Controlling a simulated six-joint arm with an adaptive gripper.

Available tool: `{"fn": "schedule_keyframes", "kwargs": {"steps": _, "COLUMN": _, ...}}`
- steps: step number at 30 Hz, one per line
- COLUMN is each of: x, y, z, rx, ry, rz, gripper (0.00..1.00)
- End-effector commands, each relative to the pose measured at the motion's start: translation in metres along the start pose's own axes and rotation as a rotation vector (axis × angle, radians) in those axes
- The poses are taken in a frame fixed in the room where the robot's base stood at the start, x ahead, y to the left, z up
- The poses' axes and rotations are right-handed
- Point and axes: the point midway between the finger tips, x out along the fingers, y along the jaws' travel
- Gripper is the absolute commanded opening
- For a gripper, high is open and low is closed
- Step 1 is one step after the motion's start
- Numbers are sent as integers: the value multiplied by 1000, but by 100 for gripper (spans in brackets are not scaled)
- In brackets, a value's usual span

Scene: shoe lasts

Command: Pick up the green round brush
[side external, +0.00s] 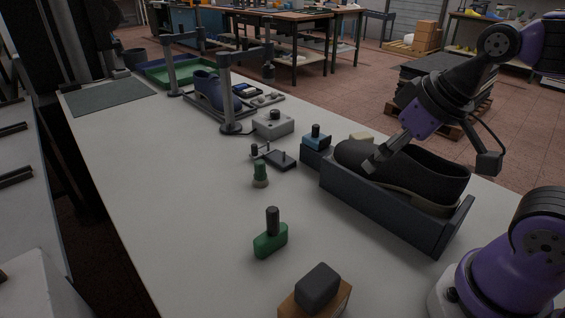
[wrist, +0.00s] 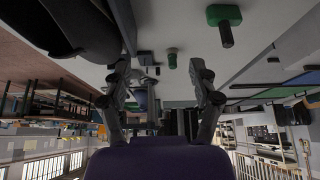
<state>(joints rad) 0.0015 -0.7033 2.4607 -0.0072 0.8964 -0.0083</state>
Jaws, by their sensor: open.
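The green round brush (side external: 260,173), a small upright piece with a green top and pale base, stands on the white table left of the dark shoe tray. It also shows in the wrist view (wrist: 172,58), near the top centre. A green block with a black handle (side external: 270,240) stands nearer the camera; the wrist view shows it at the top right (wrist: 225,18). My gripper (side external: 374,160) is by the black shoe (side external: 415,172), apart from the brush. In the wrist view my gripper (wrist: 162,85) has its fingers wide apart with nothing held.
The shoe lies in a dark tray (side external: 385,213). A blue block with a black knob (side external: 317,142), a grey box (side external: 273,125) and a small dark fixture (side external: 283,161) stand behind the brush. A dark-topped brown block (side external: 316,291) is in front. The table's left side is clear.

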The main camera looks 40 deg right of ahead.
Motion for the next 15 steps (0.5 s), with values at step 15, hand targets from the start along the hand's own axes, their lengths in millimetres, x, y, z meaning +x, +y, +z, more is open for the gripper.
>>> {"fn": "schedule_keyframes", "kwargs": {"steps": 15, "x": 111, "y": -11, "z": -156, "rx": -231, "ry": -81, "rz": -103, "gripper": 70}}
